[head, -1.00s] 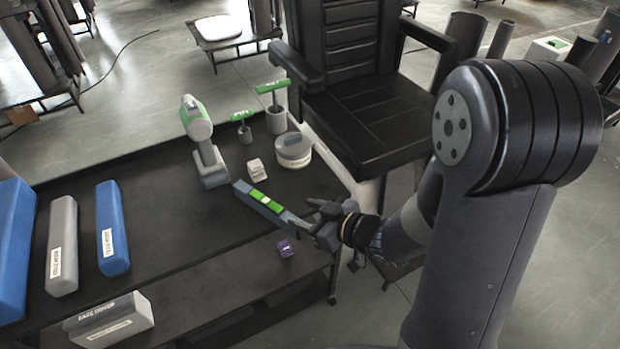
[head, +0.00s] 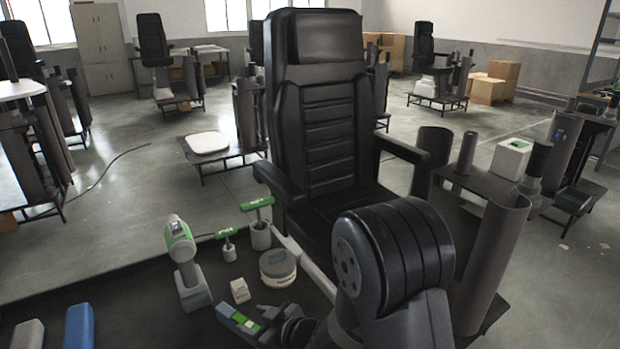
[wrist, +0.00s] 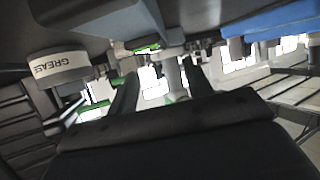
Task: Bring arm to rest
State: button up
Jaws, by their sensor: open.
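My gripper (head: 272,318) is low in the head view, close above the dark table, at the end of my arm. In the wrist view, its two dark fingers (wrist: 161,88) stand apart with nothing seen between them. A grey bar with green and white marks (head: 238,322) lies just left of the fingers in the head view; whether they touch it I cannot tell. My arm's big dark joint is bent at the lower right of the head view and hides part of the chair and table.
On the table stand a green-and-white handheld tool (head: 184,262), green-topped T-handled tools (head: 260,232), a round grey tin (head: 278,267) and a small white box (head: 240,291). A black chair (head: 325,130) stands close behind. Grey column shells (head: 490,255) are at right. Open floor lies at left.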

jog(key=shift+r, duration=0.45)
jog(key=shift+f, duration=0.1)
